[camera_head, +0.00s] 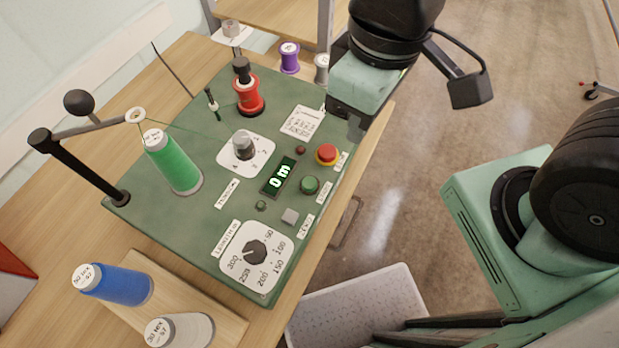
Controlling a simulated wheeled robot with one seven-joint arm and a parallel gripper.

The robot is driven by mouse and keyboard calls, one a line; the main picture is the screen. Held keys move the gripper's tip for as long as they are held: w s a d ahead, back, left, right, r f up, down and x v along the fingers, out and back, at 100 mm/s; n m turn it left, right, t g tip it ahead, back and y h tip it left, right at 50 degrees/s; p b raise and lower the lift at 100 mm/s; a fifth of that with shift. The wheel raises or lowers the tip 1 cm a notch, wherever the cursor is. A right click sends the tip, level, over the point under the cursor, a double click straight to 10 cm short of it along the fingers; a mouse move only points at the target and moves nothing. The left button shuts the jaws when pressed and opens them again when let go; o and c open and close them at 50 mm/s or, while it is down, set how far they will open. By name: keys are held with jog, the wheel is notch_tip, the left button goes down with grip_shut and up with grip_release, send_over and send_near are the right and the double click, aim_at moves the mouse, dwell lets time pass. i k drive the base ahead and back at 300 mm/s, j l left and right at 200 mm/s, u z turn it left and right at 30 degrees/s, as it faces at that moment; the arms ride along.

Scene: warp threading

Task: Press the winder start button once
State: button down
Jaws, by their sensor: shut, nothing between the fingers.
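The green winder panel (205,215) lies on a wooden table. A round green button (310,185), likely the winder start button, sits near the panel's right edge, with a label too small to read. The lit display (279,176) seems to read "0 m". My gripper (356,129) is shut and empty at the panel's upper right edge, above and right of the green button and apart from it. Its fingertips show only in part.
A dial (255,251), a grey knob (243,147), a green thread cone (173,163) and a red spool (248,97) stand on the panel. A black guide arm (80,168) rises at left. A white bin (355,305) is below right.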

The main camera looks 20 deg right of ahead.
aim_at(308, 184)
jog(key=k+u, duration=0.3)
jog(key=k+j+u, duration=0.25)
jog(key=k, duration=0.3)
jog(key=k+j+u, duration=0.15)
jog(key=k+u, duration=0.15)
jog(key=k, duration=0.1)
